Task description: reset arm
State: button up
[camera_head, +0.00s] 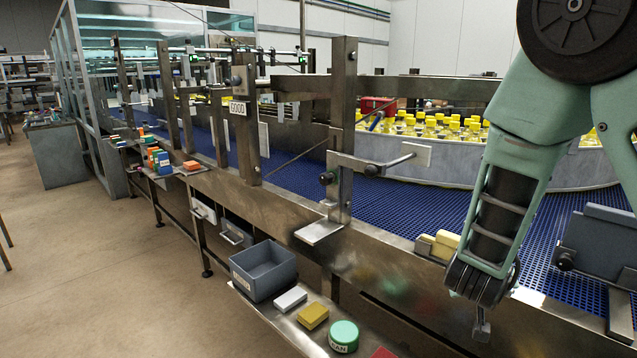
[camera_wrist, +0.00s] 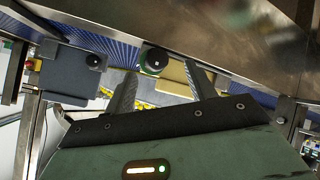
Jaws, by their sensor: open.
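My arm comes down on the right of the head view. My gripper (camera_head: 482,322) hangs in front of the steel conveyor rail, its end pointing down. In the wrist view my gripper (camera_wrist: 162,78) has its two fingers apart, with nothing held between them. Behind the fingers I see the blue conveyor belt (camera_wrist: 95,42), a round black knob (camera_wrist: 155,58) and a tan block (camera_wrist: 173,78). The blue belt (camera_head: 390,200) also shows in the head view, and pale yellow blocks (camera_head: 445,243) sit at its near edge, just left of my arm.
A lower shelf holds a grey bin (camera_head: 263,270), a white box (camera_head: 290,299), a yellow box (camera_head: 313,316) and a green-topped can (camera_head: 344,336). A steel post (camera_head: 340,130) stands left of my arm. Yellow-capped bottles (camera_head: 430,127) crowd behind. Floor (camera_head: 110,270) is clear at left.

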jog(key=s+a+r+n+g+y, duration=0.1)
jog(key=s+a+n+g+y, duration=0.3)
jog(key=a, duration=0.7)
jog(key=s+a+r+n+t+y, duration=0.1)
jog(key=s+a+y, duration=0.45)
jog(key=a, duration=0.65)
jog(key=s+r+n+g, duration=0.2)
jog(key=s, duration=0.6)
jog(key=s+r+n+g+h, duration=0.1)
jog(key=s+r+n+g, duration=0.1)
jog(key=s, duration=0.6)
jog(key=shift+s+a+r+n+g, duration=0.2)
jog(key=shift+s+r+n+g, duration=0.15)
jog(key=shift+n, duration=0.35)
